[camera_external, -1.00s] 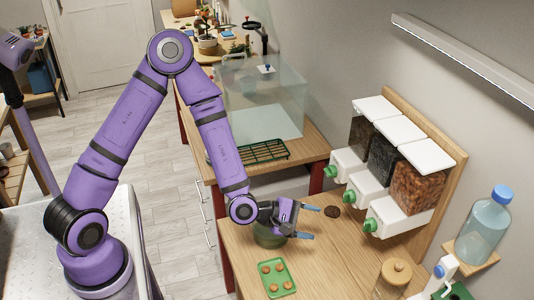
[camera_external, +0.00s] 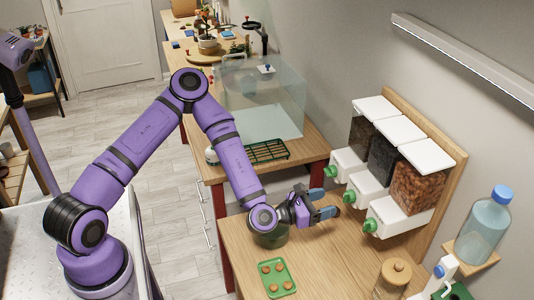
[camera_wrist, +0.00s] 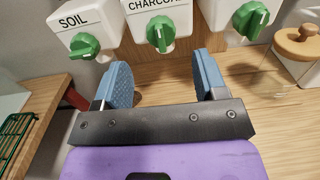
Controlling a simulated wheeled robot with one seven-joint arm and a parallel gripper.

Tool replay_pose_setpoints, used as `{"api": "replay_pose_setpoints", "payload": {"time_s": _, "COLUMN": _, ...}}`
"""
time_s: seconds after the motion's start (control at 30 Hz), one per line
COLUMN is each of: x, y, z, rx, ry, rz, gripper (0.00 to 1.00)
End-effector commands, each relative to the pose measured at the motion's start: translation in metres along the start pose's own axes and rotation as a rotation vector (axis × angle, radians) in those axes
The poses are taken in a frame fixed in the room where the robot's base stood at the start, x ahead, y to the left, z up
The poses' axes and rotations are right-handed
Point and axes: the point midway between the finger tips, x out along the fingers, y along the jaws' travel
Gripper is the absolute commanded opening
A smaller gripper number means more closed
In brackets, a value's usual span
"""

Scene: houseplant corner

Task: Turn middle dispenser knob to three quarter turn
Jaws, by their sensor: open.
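The middle dispenser (camera_external: 366,186), labelled with a partly cut-off "CHARCOAL" in the wrist view (camera_wrist: 155,8), has a green knob (camera_wrist: 160,33) with a raised grip ridge standing close to upright. The knob also shows in the external view (camera_external: 349,197). My gripper (camera_wrist: 162,72) is open and empty. Its two blue fingers point toward the dispensers, and the middle knob appears between and beyond the fingertips, apart from them. In the external view my gripper (camera_external: 322,203) is to the left of the middle knob, above the table.
The "SOIL" knob (camera_wrist: 83,44) is on the left and another green knob (camera_wrist: 250,19) on the right. A wooden-lidded jar (camera_wrist: 300,45) stands at right. A glass tank (camera_external: 285,95) stands behind.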

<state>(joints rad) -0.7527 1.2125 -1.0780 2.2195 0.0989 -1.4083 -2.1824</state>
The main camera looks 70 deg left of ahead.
Motion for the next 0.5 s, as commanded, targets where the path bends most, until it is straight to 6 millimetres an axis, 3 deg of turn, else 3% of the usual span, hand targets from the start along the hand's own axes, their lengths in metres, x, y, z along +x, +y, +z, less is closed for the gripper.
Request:
{"api": "replay_pose_setpoints", "payload": {"time_s": 0.23, "x": 0.043, "y": -0.001, "z": 0.001, "rx": 0.002, "ry": -0.001, "rz": -0.001, "gripper": 0.66}}
{"api": "replay_pose_setpoints", "payload": {"time_s": 0.5, "x": 0.066, "y": -0.001, "z": 0.000, "rx": 0.002, "ry": 0.000, "rz": -0.002, "gripper": 0.66}}
